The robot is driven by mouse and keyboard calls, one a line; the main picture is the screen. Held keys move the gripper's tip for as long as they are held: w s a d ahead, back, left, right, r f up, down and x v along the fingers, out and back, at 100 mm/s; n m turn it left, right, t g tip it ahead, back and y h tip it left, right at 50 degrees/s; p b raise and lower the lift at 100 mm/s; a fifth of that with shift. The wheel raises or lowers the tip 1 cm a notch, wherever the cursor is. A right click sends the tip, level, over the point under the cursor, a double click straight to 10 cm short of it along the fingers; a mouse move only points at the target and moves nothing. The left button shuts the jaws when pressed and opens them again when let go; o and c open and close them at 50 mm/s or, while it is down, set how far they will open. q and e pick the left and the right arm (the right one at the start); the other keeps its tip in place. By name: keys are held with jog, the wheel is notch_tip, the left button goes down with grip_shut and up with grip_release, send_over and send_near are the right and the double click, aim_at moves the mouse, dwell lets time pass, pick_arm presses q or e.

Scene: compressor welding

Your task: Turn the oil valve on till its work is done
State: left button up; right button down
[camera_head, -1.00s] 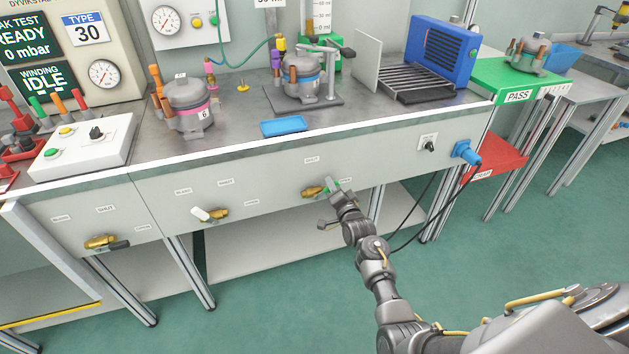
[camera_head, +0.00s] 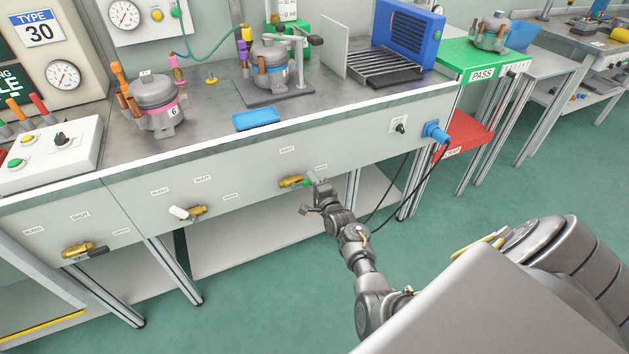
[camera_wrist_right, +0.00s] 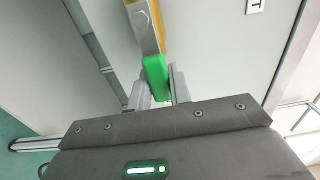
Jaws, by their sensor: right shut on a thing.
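The valve with the green handle (camera_head: 310,179) and brass body (camera_head: 291,181) is at the right of the bench's front panel. I cannot read a label naming it as the oil valve. A tag above it appears to read SHUT (camera_head: 287,150), and another lies to its upper right. My right gripper (camera_head: 320,188) is at the handle, hiding part of it. In the right wrist view the green handle (camera_wrist_right: 155,78) stands between the two fingers of my right gripper (camera_wrist_right: 160,88), shut on it. The brass body (camera_wrist_right: 153,22) lies beyond. My left gripper is out of view.
A white-handled valve (camera_head: 187,212) and a black-handled valve (camera_head: 82,250) are further left on the panel. Black cables hang below the blue plug (camera_head: 436,131) at the right. A lower shelf (camera_head: 260,240) lies under the bench.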

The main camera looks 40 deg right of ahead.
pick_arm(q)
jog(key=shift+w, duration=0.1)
pick_arm(e)
jog(key=c, duration=1.3)
grip_release()
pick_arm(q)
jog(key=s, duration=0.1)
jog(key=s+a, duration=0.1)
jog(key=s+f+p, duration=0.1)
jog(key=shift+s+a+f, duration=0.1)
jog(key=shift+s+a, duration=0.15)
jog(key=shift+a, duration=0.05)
pick_arm(e)
jog(key=s, duration=0.3)
jog(key=s+a, duration=0.1)
jog(key=s, duration=0.3)
jog(key=s+a, duration=0.1)
jog(key=s, duration=0.2)
jog(key=shift+s, duration=0.3)
